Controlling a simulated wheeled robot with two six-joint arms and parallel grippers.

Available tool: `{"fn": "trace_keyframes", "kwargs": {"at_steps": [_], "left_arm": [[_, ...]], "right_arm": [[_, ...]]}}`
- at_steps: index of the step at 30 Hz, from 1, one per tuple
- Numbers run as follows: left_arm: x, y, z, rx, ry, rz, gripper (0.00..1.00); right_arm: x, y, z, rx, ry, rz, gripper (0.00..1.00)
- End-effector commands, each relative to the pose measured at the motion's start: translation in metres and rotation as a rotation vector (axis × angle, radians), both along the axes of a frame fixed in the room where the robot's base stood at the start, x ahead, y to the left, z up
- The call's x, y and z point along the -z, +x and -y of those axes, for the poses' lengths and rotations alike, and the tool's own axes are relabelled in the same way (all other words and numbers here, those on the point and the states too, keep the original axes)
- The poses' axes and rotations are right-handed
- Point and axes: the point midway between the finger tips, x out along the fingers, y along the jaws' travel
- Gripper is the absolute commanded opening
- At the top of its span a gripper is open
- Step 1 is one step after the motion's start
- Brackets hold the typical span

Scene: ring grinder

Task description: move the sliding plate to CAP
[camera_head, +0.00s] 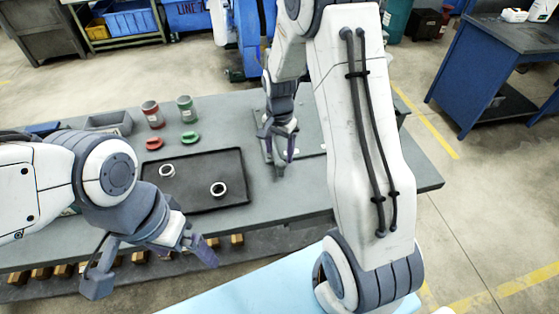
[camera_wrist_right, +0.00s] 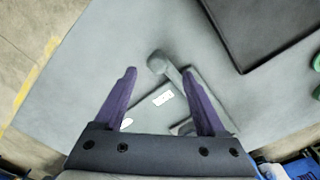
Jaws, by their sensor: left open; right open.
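A flat grey fixture (camera_head: 312,132) lies on the table right of the tray, largely behind my right arm. In the right wrist view it shows as a pale plate (camera_wrist_right: 150,112) with a white label and a narrow bar ending in a round knob (camera_wrist_right: 157,62). I cannot tell which part is the sliding plate, and the word CAP is not readable. My right gripper (camera_head: 280,153) is open above the fixture; its fingers (camera_wrist_right: 160,76) show on either side of the bar and label. My left gripper (camera_head: 152,268) is open and empty at the table's front edge.
The tabletop's right end (camera_head: 415,182) is clear.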

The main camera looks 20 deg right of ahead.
Motion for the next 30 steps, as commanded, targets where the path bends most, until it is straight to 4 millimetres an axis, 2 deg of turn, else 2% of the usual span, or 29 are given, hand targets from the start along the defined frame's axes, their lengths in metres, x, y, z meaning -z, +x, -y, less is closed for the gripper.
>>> {"fn": "trace_keyframes", "kwargs": {"at_steps": [3, 9, 26, 29, 30], "left_arm": [[0.005, 0.0, 0.0, 0.0, 0.0, 0.0, 1.0], [0.008, 0.0, 0.0, 0.001, 0.0, 0.0, 1.0], [0.007, 0.0, 0.0, 0.0, 0.0, 0.0, 1.0], [0.007, 0.0, 0.0, 0.0, 0.0, 0.0, 1.0], [0.007, 0.0, 0.0, 0.0, 0.0, 0.0, 1.0]], "right_arm": [[-0.023, 0.001, 0.0, 0.0, 0.0, 0.006, 0.73], [-0.046, 0.001, 0.0, 0.0, 0.0, 0.002, 0.73], [-0.051, 0.0, -0.001, -0.003, 0.001, 0.001, 0.73], [-0.058, -0.004, -0.014, -0.059, 0.002, 0.005, 0.73], [-0.064, -0.009, -0.026, -0.112, 0.004, 0.008, 0.73]]}}
